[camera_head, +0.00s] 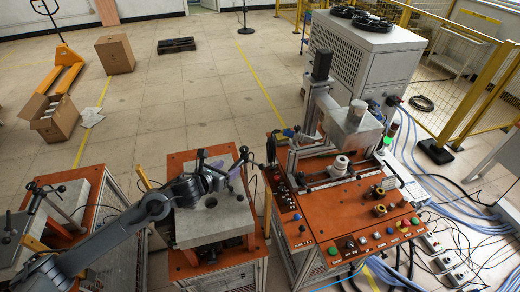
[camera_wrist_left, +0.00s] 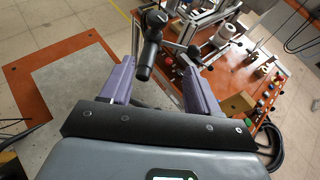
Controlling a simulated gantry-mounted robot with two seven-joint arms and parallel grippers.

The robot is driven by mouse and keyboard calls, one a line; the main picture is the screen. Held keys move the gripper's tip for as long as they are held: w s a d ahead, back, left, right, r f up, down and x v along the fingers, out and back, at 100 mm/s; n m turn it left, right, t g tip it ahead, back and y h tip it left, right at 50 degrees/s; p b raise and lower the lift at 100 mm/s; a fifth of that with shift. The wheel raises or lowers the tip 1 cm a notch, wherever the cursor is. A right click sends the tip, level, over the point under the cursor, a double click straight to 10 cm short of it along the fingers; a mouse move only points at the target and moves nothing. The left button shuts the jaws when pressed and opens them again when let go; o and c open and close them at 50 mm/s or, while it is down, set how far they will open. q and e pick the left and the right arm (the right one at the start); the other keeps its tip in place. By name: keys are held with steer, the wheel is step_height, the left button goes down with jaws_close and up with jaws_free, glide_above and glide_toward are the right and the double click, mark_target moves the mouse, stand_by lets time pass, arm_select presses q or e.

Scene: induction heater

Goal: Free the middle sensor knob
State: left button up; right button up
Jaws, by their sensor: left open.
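A black sensor knob (camera_head: 243,151) stands on a thin rod at the far right corner of the middle grey block (camera_head: 215,222). In the left wrist view a black knob with a thick handle (camera_wrist_left: 147,55) shows between the fingers, tilted. My left gripper (camera_head: 235,171) reaches over the block from the left. Its two purple fingers (camera_wrist_left: 158,62) are apart, one on each side of the knob, with visible gaps; I cannot tell the depth between them. My arm and gripper hide part of the knob's mount in the head view. My right gripper is not in view.
An orange control bench (camera_head: 320,240) with buttons and a metal heater unit (camera_head: 352,130) stands to the right. Another station with black knobs (camera_head: 60,188) is at the left. A second black knob (camera_head: 202,153) stands near my gripper. Open tiled floor lies behind.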

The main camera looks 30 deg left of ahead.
mark_target(243, 150)
arm_select(q)
steer(key=shift+t, duration=0.4)
steer(key=w, duration=0.3)
steer(key=w+a+p, duration=0.1)
steer(key=w, duration=0.2)
steer(key=w+a, duration=0.1)
steer(key=w, duration=0.2)
steer(key=shift+f, duration=0.3)
steer(key=shift+p+x, duration=0.35)
steer(key=shift+x, duration=0.55)
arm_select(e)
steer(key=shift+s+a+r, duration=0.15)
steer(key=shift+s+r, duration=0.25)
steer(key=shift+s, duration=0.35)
